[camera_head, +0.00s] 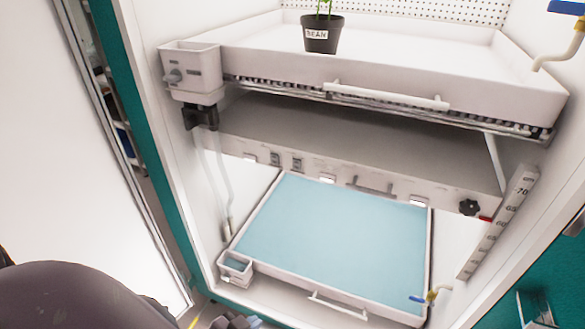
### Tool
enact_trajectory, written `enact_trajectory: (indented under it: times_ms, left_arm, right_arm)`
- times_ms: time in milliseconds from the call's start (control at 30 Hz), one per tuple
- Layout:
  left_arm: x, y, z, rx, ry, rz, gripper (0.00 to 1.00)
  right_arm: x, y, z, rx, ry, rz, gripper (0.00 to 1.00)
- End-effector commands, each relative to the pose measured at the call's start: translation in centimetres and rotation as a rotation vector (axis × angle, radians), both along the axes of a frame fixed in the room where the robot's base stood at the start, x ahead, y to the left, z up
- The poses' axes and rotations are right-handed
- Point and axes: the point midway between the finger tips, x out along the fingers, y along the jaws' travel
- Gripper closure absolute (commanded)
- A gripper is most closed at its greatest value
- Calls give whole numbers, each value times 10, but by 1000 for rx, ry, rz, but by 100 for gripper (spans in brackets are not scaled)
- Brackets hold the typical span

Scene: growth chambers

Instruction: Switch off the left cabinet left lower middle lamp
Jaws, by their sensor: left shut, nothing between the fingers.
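A wide grey lamp housing (345,140) hangs under the upper tray inside the open cabinet. Its front strip carries two small dark rocker switches, one on the left (275,158) and one just right of it (297,164). A small handle and a black knob (469,207) are farther right on the strip. I cannot tell the switch positions. My left gripper (237,322) is partly in view at the bottom edge, shut and empty, well below the switches and touching none of them. My right gripper is out of view.
The upper white tray (400,95) holds a black pot (322,38) labelled BEAN. Below is a tray with blue liquid (335,230), with a handle and a small corner box (235,268). A white door panel (70,170) stands at left. A ruled scale (497,222) is at right.

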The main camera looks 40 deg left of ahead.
Motion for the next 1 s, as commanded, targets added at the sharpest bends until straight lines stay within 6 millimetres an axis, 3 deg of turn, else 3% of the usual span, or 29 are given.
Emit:
enact_trajectory:
  times_ms: [167, 467, 800, 1000]
  left_arm:
    - [24, -4, 20, -153, -94, 31, 100]
    - [86, 2, 87, -641, -370, 164, 100]
    - [138, 42, 159, -1204, -633, 383, 100]
    - [156, 67, 179, -1453, -716, 507, 100]
  right_arm:
    - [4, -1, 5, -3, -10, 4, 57]
    - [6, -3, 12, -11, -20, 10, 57]
    - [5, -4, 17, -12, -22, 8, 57]
    - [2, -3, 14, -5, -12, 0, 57]
